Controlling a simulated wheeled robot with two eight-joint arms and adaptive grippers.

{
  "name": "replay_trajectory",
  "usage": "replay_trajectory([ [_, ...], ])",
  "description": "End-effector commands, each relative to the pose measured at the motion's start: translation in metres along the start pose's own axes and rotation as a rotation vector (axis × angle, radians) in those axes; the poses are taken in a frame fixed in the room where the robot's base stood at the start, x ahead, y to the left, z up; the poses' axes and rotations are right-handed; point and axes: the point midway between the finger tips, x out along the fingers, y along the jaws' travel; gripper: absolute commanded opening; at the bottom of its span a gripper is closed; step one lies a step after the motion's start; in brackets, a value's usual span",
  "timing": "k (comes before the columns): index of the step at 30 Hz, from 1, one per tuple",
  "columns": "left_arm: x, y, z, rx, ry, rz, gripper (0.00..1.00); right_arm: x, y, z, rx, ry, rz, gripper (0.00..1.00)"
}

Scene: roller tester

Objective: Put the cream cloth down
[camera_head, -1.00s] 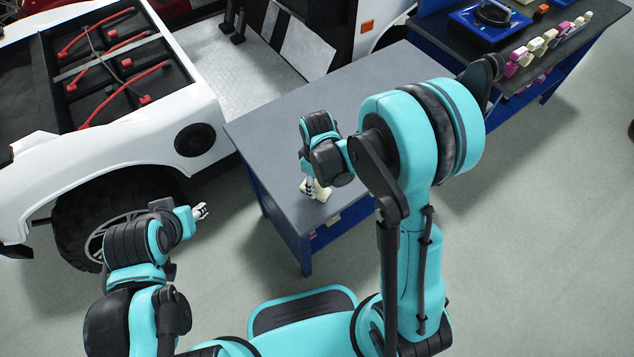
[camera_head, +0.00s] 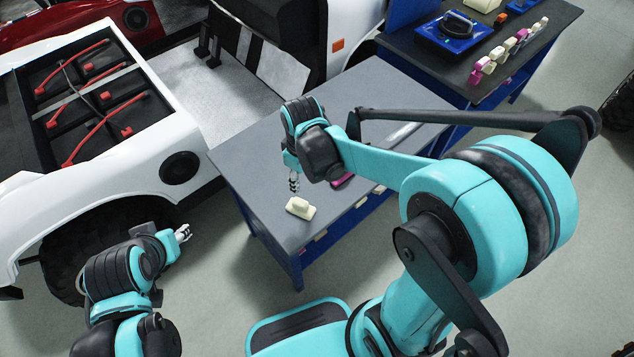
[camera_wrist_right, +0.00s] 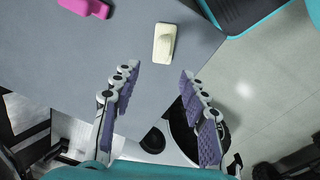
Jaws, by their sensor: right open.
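The cream cloth (camera_head: 300,208) lies on the grey table (camera_head: 245,160), near its front left corner, in the head view. It looks like a flat piece with a raised lump on top. It also shows in the right wrist view (camera_wrist_right: 164,44), beyond the fingertips. My right gripper (camera_head: 294,184) is above the table, just behind the cloth in the head view. In the right wrist view (camera_wrist_right: 158,75) its fingers are spread apart with nothing between them. My left gripper (camera_head: 184,233) is off to the left beside the vehicle's wheel, too small to tell its opening.
A pink item (camera_head: 342,182) lies on the table, partly behind my right arm; it also shows in the right wrist view (camera_wrist_right: 84,8). A white vehicle (camera_head: 130,150) stands at the left. A second table holds a blue tray (camera_head: 452,36) and several small pink and cream items (camera_head: 503,53).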

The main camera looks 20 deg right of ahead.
Motion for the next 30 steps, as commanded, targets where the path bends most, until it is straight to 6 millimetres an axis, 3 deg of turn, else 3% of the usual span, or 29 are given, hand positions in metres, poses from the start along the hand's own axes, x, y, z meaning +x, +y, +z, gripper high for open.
replay_trajectory([
  [6, 0.0, 0.0, 0.0, 0.0, 0.0, 0.0, 0.4, -0.055, -0.007, 0.038, 0.252, 0.187, 0.098, 0.44],
  [12, 0.0, 0.0, 0.0, 0.0, 0.0, 0.0, 0.4, -0.083, -0.015, 0.07, 0.473, 0.374, 0.157, 0.44],
  [18, 0.0, 0.0, 0.0, 0.0, 0.0, 0.0, 0.4, -0.092, -0.02, 0.087, 0.601, 0.492, 0.178, 0.44],
  [30, 0.0, 0.0, 0.0, 0.0, 0.0, 0.0, 0.4, -0.094, -0.021, 0.09, 0.63, 0.52, 0.182, 0.44],
])
